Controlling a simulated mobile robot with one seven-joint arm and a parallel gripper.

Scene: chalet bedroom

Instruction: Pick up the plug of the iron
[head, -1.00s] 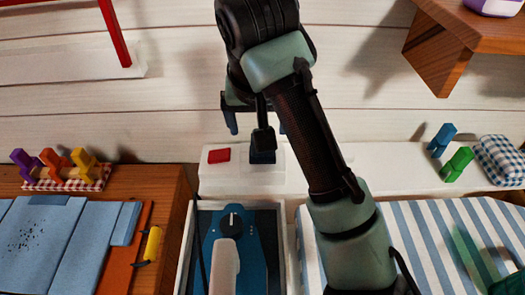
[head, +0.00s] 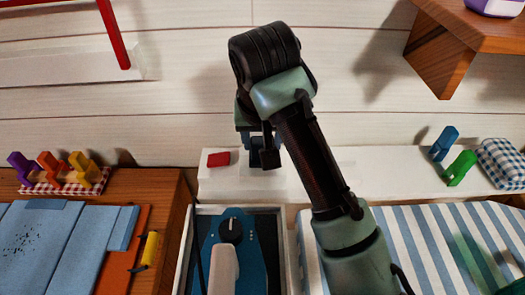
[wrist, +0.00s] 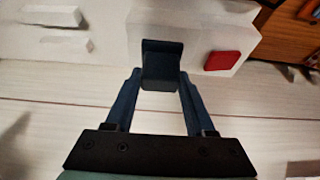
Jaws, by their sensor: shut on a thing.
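The dark blue plug (head: 266,154) is at the white raised block (head: 216,182) behind the iron. In the wrist view the plug (wrist: 162,68) sits between the two fingertips. My gripper (head: 262,160) is shut on it, with one blue finger at each side, and the wrist view shows the gripper too (wrist: 162,84). I cannot tell whether the plug touches the block. The iron (head: 230,235), blue with a pale handle, lies in a white-edged tray in front of the block, with its near end cut off by the picture's lower edge.
A red piece (head: 219,159) lies on the block just left of the plug. Colored clothes pegs (head: 50,167) stand on a checked cloth at left, beside folded blue cloth (head: 50,245). Blue and green pegs (head: 460,167) are at right. A wooden shelf (head: 450,60) juts out at upper right.

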